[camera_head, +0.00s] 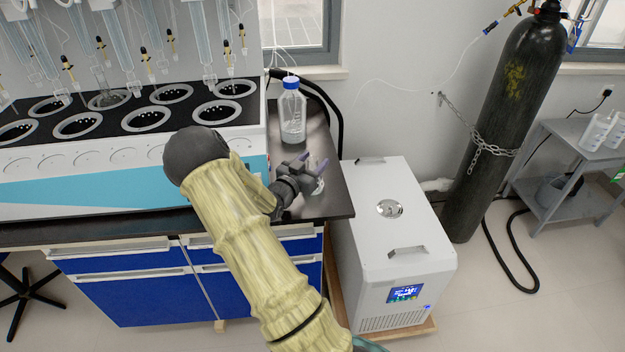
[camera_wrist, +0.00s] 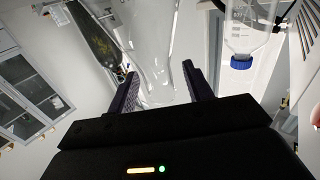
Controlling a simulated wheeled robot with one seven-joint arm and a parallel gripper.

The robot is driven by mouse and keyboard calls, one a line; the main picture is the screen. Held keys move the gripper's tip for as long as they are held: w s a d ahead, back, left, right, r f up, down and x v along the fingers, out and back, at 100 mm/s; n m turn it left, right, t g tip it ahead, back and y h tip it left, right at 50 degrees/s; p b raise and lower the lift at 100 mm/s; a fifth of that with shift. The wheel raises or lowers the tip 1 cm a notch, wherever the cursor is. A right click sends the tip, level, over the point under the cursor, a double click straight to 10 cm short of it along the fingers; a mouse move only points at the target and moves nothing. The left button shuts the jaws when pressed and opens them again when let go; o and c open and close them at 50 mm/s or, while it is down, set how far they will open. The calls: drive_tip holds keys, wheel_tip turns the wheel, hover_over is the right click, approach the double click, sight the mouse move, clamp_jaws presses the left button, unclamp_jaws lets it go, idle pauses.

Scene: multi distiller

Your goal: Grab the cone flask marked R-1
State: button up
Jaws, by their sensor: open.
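My gripper (camera_head: 313,164) is open above the right end of the black bench top. In the wrist view its two fingers (camera_wrist: 163,86) are spread apart. A clear glass vessel (camera_wrist: 152,48), which looks like a cone flask, shows between and beyond the fingers. In the head view, clear glass (camera_head: 318,186) shows just beside the fingers, partly hidden by them. I see no readable R-1 mark on it. Whether the fingers touch the glass, I cannot tell. Another clear flask (camera_head: 104,88) stands in the distiller at the left.
A blue-capped bottle (camera_head: 292,112) stands behind my gripper on the bench and shows at the upper right in the wrist view (camera_wrist: 243,40). The distiller (camera_head: 130,180) fills the left. A white chiller (camera_head: 395,240) and a chained black cylinder (camera_head: 505,110) are at the right.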

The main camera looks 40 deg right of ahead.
drive_tip(key=shift+c, duration=0.4)
clamp_jaws()
drive_tip(key=shift+r, duration=0.2)
wheel_tip(320, 180, up, 10)
drive_tip(key=shift+f, duration=0.2)
idle(0.8)
idle(0.5)
